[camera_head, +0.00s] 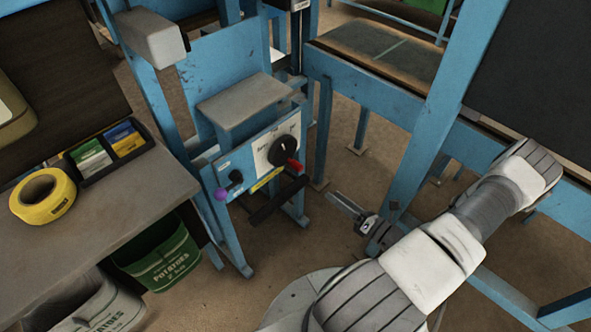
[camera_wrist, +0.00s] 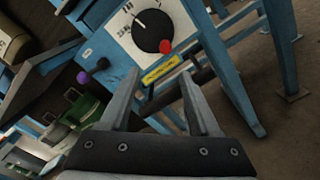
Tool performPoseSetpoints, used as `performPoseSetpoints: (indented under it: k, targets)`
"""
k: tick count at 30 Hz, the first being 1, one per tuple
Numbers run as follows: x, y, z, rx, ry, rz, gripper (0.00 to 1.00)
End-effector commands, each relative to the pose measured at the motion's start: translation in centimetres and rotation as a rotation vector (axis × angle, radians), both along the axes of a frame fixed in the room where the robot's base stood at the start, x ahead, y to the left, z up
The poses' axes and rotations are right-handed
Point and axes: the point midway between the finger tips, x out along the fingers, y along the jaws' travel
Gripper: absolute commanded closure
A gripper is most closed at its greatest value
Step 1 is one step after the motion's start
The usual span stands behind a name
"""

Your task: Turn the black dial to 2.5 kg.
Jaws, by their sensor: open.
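The black dial (camera_head: 283,151) sits on a white scale plate on the front panel of a blue machine. In the wrist view the dial (camera_wrist: 153,31) shows a white pointer line towards its upper left, and a red part (camera_wrist: 166,46) at its lower right edge. Marks and numbers on the plate are too small to read. My gripper (camera_head: 350,205) is to the right of the panel and apart from it. In the wrist view its two fingers (camera_wrist: 160,105) are spread with nothing between them, below the dial in the picture.
A black bar (camera_head: 277,200) juts out below the panel. A table with yellow tape (camera_head: 43,195) stands at left. Open floor lies between my gripper and the panel.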

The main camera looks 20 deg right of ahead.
Motion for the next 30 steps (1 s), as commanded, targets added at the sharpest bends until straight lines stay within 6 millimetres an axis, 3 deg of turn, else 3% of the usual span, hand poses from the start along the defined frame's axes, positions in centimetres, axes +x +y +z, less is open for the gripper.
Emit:
performPoseSetpoints:
  k: [8,24,30]
  targets:
    - [1.2,0.1,-0.9,0.036,0.002,-0.043,0.37]
    - [12.0,3.6,-1.1,0.033,0.002,-0.039,0.37]
    - [15.0,4.5,-1.0,0.032,0.004,-0.04,0.37]
